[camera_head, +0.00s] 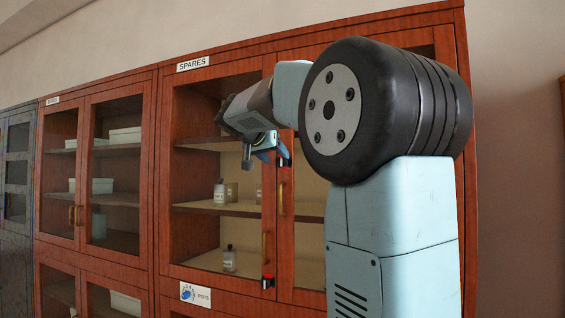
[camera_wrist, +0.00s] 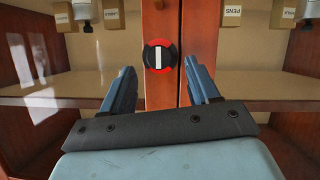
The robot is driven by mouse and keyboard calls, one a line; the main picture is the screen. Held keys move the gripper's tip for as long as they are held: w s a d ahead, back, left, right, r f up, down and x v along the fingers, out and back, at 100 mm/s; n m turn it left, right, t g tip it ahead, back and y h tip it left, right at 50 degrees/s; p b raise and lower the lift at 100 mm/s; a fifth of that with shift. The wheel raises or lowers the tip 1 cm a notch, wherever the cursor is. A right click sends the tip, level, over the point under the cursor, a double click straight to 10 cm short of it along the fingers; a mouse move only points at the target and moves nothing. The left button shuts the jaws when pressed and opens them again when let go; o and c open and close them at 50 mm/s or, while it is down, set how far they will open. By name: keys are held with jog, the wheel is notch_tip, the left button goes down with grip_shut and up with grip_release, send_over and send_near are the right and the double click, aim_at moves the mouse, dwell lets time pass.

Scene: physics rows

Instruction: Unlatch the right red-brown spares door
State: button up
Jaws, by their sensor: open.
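The right red-brown spares door (camera_head: 286,235) appears closed beside the left spares door (camera_head: 169,170), under the SPARES sign (camera_head: 193,63). A round black-and-red latch (camera_wrist: 160,56) with an upright white bar sits on a wooden stile in the wrist view. My gripper is open and empty. In the wrist view its two blue fingers (camera_wrist: 159,70) stand either side of the latch, apparently short of it. My arm hides much of the right door.
A second red-and-black latch (camera_head: 267,282) sits lower, near the left door's bottom corner. Brass handles (camera_head: 264,248) flank the door seam. Bottles (camera_head: 229,259) stand on shelves behind glass. Another red-brown cabinet (camera_head: 90,180) stands to the left.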

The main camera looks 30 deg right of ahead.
aim_at(281, 161)
jog(key=shift+x, duration=2.2)
jog(key=shift+c, duration=0.3)
